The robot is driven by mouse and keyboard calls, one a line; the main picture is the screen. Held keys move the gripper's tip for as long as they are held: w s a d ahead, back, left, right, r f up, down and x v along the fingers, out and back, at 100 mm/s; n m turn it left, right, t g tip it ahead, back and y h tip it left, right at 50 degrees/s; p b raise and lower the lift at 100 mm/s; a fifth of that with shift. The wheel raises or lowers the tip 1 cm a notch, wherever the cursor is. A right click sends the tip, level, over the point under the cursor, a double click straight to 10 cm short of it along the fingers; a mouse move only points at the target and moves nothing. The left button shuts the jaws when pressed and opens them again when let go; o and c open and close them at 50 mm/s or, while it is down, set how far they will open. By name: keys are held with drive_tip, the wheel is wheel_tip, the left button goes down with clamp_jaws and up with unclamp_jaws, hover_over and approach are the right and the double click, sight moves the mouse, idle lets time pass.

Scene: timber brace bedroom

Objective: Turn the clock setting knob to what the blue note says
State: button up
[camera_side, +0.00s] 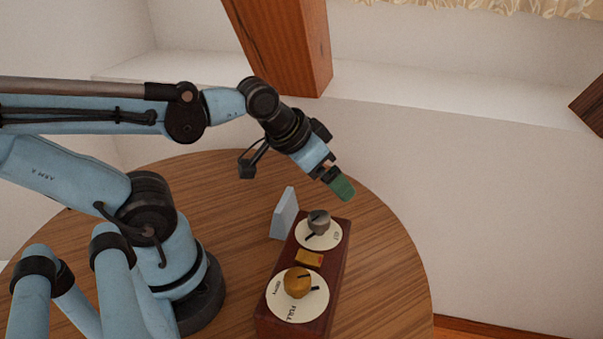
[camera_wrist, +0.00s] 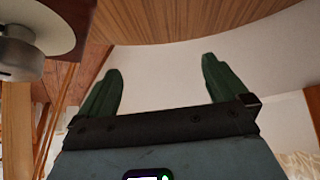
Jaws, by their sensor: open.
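The dark red-brown wooden box (camera_side: 328,282) sits on the round table with two white dials on its top. The far dial has a grey knob (camera_side: 319,222), and the near dial has an amber knob (camera_side: 296,283). My gripper (camera_side: 342,188) is above and beyond the far dial, apart from both knobs. In the wrist view its green fingers (camera_wrist: 161,68) are spread with nothing between them. A grey knob (camera_wrist: 20,57) shows at the top left there.
A small amber plate (camera_side: 309,258) lies between the dials. The round wooden table (camera_side: 395,245) is clear right of the box. A thick timber brace (camera_side: 287,45) stands behind, against the white wall.

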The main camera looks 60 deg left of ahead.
drive_tip(key=m+g, duration=0.6)
drive_tip(key=m, duration=0.2)
hover_over(284, 212)
drive_tip(key=w+a, duration=0.2)
drive_tip(key=f, duration=0.1)
drive_tip(key=shift+s+a+f+m+g, duration=0.15)
drive_tip(key=shift+s+m+g, duration=0.15)
drive_tip(key=shift+m+g, duration=0.25)
drive_tip(key=shift+s+a+f, duration=0.1)
drive_tip(key=shift+a+f, duration=0.05)
drive_tip(key=shift+f, duration=5.8)
drive_tip(key=shift+c, duration=0.5)
drive_tip(key=c, duration=0.6)
drive_tip(key=shift+o, duration=0.2)
drive_tip(key=shift+r, duration=0.15)
